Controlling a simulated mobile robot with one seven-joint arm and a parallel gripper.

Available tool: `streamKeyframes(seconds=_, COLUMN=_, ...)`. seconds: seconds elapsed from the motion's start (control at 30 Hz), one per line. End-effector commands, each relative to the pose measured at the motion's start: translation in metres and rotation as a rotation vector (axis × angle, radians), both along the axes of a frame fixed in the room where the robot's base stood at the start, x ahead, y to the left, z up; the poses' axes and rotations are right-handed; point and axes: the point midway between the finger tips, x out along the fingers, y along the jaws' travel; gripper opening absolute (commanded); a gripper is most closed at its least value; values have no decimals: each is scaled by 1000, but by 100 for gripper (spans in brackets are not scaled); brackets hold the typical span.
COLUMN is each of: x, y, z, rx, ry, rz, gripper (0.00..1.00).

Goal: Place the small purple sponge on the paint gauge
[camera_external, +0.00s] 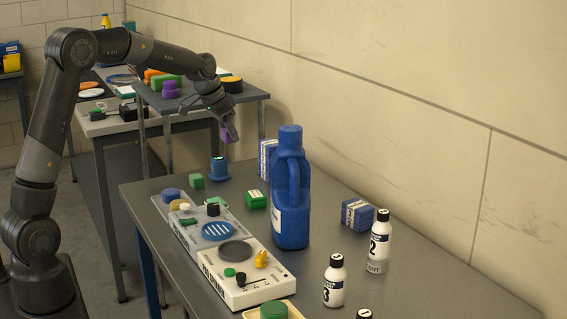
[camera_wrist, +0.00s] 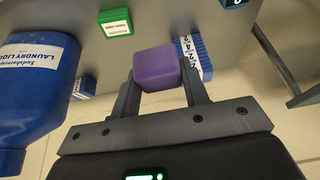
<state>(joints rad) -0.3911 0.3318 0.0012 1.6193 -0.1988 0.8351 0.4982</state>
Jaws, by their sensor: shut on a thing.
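My gripper (camera_external: 228,132) is shut on a small purple sponge (camera_external: 226,137), held in the air above the far end of the front table. In the wrist view the sponge (camera_wrist: 156,68) sits between the two fingertips of my gripper (camera_wrist: 160,82). I cannot tell for sure which thing is the paint gauge. A small dark device (camera_external: 130,112) lies on the back table, and a white panel (camera_external: 245,285) with knobs and round pads lies on the front table.
A tall blue laundry jug (camera_external: 291,200) stands mid-table; it is at the left in the wrist view (camera_wrist: 38,90). A green box (camera_external: 255,199), a blue cup (camera_external: 219,169), a blue box (camera_external: 357,213) and white bottles (camera_external: 334,282) stand around. A wall runs behind.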

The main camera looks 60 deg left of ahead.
Motion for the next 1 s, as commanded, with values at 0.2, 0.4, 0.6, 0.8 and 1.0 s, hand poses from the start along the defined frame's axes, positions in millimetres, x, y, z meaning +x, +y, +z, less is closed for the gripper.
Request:
streamKeyframes(seconds=0.2, x=12, y=23, z=8, rx=1, ry=0, rz=1, gripper=20)
streamKeyframes(seconds=0.4, x=14, y=59, z=-13, rx=-2, ry=2, rz=4, gripper=20)
streamKeyframes(seconds=0.6, x=17, y=104, z=-41, rx=-2, ry=2, rz=2, gripper=20)
streamKeyframes(seconds=0.8, x=19, y=132, z=-57, rx=0, ry=-1, rz=0, gripper=20)
streamKeyframes(seconds=1.0, x=19, y=136, z=-68, rx=-1, ry=0, rz=-2, gripper=20)
